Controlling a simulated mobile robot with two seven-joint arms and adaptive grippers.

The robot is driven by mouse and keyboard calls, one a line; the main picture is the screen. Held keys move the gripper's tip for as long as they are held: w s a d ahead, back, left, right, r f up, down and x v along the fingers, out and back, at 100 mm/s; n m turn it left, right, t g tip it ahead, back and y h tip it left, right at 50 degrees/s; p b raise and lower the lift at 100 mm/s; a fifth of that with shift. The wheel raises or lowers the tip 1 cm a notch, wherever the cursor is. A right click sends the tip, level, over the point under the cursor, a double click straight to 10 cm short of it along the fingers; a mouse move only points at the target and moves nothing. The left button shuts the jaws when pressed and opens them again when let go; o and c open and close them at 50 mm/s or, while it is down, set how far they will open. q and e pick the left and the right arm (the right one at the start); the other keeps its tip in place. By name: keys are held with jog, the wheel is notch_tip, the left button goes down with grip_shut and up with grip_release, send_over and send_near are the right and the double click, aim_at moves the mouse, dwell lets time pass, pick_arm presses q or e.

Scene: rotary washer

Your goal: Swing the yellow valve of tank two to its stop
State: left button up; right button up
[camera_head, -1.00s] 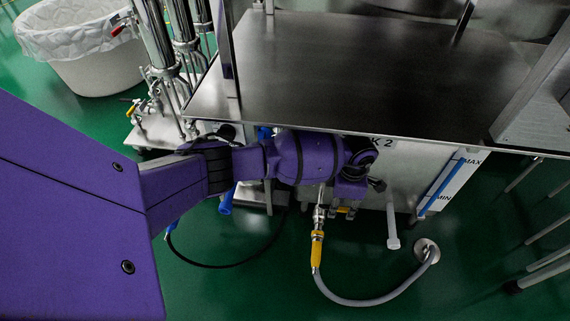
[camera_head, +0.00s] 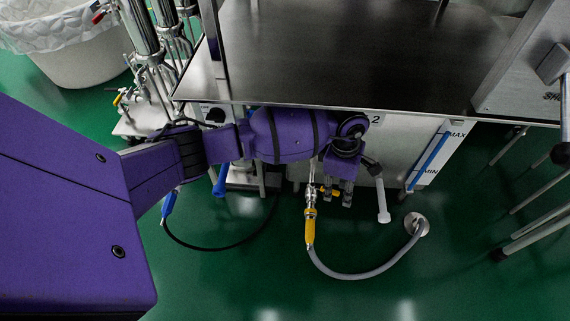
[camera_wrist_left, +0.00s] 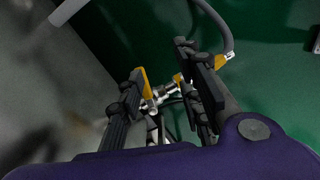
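The yellow valve handle (camera_head: 322,190) is a small piece under the front edge of tank two (camera_head: 400,155), beside a metal hose fitting (camera_head: 310,195). My left gripper (camera_head: 338,194) points down at the handle, with its fingers apart. In the left wrist view, the yellow handle (camera_wrist_left: 146,83) lies between the open fingers (camera_wrist_left: 165,92), close against the left finger. I cannot tell whether they touch. My left wrist hides part of the tank front and its label. My right gripper is not in view.
A yellow hose sleeve (camera_head: 310,228) hangs beside the valve, with a grey hose (camera_head: 355,276) curving to a floor drain (camera_head: 417,223). A grey outlet pipe (camera_head: 383,202) is right of my gripper. The steel tabletop (camera_head: 350,50) overhangs my wrist. Green floor is free in front.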

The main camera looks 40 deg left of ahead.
pick_arm(q)
jog(key=s+d+f+n+h, duration=0.2)
jog(key=s+d+h, duration=0.4)
jog(key=s+d, duration=0.5)
jog(key=s+d+r+n+t+h+p, duration=0.1)
jog(key=s+d+r+n+t+h, duration=0.3)
jog(key=d+n, duration=0.5)
jog(key=shift+s+d+r+h, duration=0.15)
jog(key=shift+d+r+h, duration=0.25)
jog(key=shift+r+h, duration=0.7)
jog(key=shift+f, duration=0.2)
